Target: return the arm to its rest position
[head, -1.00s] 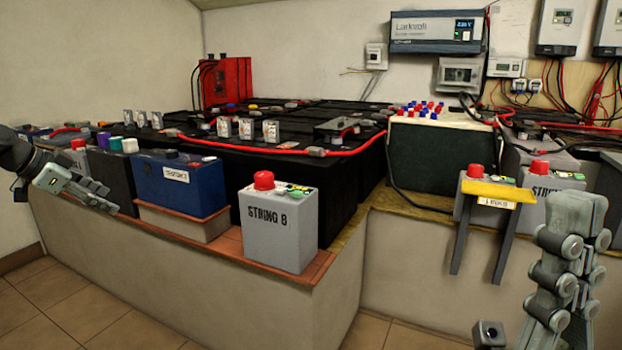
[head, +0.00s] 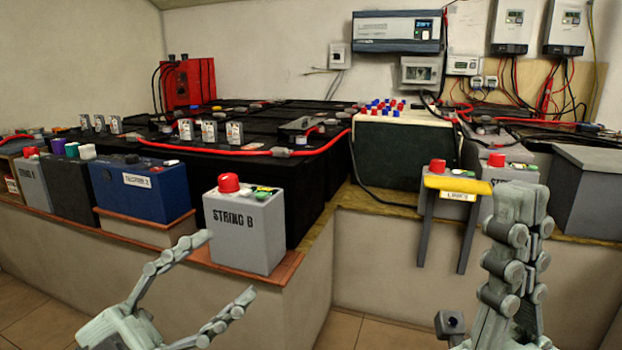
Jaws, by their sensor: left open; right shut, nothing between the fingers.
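My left gripper (head: 230,268) is at the lower left of the head view. Its two fingers are spread wide, with nothing between them. Whether either gripper touches anything cannot be told, but neither holds a thing.
A grey STRING box (head: 243,232) with a red button sits on the ledge corner (head: 250,276). A blue box (head: 140,188) stands to its left. Black batteries (head: 290,190) fill the bench behind. Tiled floor (head: 40,310) shows lower left.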

